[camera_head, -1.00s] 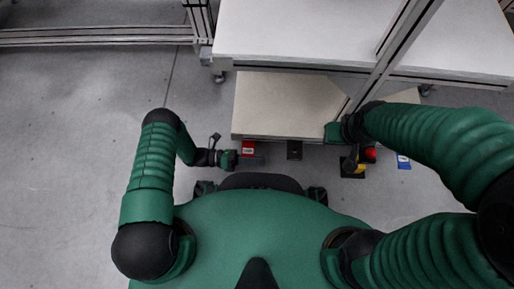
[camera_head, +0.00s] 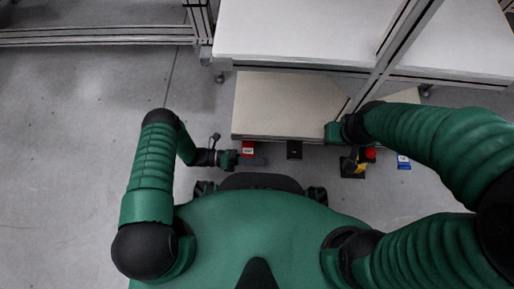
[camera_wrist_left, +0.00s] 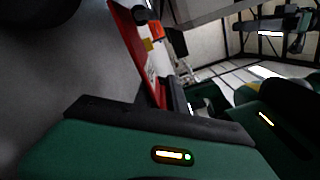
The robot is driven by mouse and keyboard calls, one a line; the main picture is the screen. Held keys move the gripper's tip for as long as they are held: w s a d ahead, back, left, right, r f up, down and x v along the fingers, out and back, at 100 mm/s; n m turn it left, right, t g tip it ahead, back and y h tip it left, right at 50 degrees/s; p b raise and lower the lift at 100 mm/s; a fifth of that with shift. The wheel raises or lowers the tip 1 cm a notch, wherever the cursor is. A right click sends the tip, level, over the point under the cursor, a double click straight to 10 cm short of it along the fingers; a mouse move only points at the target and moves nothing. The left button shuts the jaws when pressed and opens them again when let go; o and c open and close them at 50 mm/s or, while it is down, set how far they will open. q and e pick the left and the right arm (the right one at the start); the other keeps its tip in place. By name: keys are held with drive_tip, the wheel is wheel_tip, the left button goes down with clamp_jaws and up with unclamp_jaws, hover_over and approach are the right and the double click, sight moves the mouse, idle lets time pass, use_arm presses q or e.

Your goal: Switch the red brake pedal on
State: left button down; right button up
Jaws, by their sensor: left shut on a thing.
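The red brake pedal (camera_head: 248,147) is a small red block with a white label, low by the platform's front edge. In the left wrist view a red plate (camera_wrist_left: 130,45), seen edge-on, runs down to the dark finger pad. My left gripper (camera_head: 252,161) is right at the pedal's near side and shut on it; the contact itself is mostly hidden by the hand. In the left wrist view one dark finger (camera_wrist_left: 165,124) spans the lower middle. My right gripper (camera_head: 333,132) is at the platform's front edge, and its jaws are too small to read.
A black pedal (camera_head: 294,150) stands right of the red one. A yellow and black box with a red button (camera_head: 369,155) and a blue-and-white item (camera_head: 404,162) lie farther right. The pale platform (camera_head: 280,105) and a metal-framed table (camera_head: 290,35) stand behind. Floor at left is clear.

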use_arm(q)
drive_tip(key=shift+w+f, duration=0.1)
drive_tip(key=shift+w, duration=0.05)
drive_tip(key=shift+w+a+f+m+b, duration=0.1)
drive_tip(key=shift+w+f+m+b, duration=0.1)
drive_tip(key=shift+f+m+b, duration=1.05)
drive_tip(key=shift+w+f+m, duration=0.15)
drive_tip(key=shift+m, duration=0.7)
drive_tip(key=shift+w+f+m, duration=0.25)
drive_tip(key=shift+f+m, duration=0.2)
drive_tip(key=shift+m, duration=0.45)
drive_tip(key=c, duration=1.4)
unclamp_jaws()
drive_tip(key=shift+f, duration=0.1)
drive_tip(key=shift+s, duration=0.1)
